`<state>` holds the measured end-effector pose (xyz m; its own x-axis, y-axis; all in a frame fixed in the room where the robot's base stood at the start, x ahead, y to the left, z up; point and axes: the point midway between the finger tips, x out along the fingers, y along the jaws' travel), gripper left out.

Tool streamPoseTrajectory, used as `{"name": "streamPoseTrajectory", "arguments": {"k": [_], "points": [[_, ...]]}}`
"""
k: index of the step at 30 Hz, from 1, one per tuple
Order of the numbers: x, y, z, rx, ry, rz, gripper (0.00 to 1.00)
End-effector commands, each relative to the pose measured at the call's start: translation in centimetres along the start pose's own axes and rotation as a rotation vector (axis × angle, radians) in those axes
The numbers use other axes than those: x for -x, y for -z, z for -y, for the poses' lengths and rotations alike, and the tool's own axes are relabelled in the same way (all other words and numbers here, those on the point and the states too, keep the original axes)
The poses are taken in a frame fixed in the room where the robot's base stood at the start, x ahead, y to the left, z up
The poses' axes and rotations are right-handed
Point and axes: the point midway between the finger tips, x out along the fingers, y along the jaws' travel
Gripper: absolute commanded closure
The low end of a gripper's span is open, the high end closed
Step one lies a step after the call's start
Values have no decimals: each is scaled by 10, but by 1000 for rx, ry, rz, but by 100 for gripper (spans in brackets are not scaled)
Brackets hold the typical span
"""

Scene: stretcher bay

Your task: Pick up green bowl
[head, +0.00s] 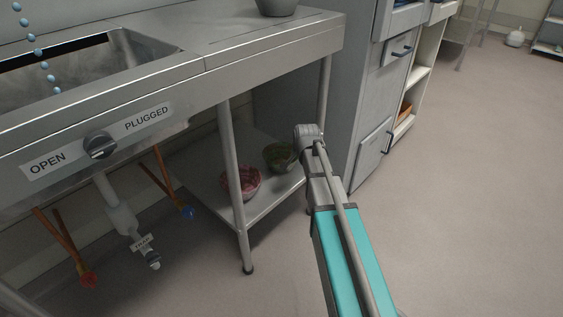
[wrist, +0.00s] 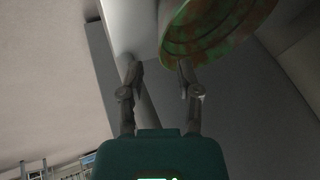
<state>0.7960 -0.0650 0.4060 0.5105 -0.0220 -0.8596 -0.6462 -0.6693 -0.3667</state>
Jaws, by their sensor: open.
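The green bowl (head: 279,157) sits on the lower shelf of the metal sink table in the head view, close to the left of my arm's end. In the wrist view the mottled green and reddish-brown bowl (wrist: 213,32) fills the top right, cut off by the frame edge. My gripper (wrist: 158,70) is open, with nothing held between its fingers. Its right fingertip overlaps the bowl's near edge in the picture; I cannot tell whether they touch. The left finger is beside the bowl. The fingers are not discernible in the head view.
A reddish bowl (head: 242,182) stands left of the green one on the shelf (head: 262,205). A table leg (head: 232,165) rises in front of the shelf. A grey cabinet (head: 372,150) stands close on the right. The floor (head: 470,200) to the right is clear.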

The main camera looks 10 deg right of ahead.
Motion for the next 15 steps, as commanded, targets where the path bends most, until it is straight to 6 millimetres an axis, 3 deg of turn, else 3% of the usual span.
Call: {"name": "streamPoseTrajectory", "arguments": {"k": [15], "points": [[-38, 1, 1, 0, 0, 0, 56]]}}
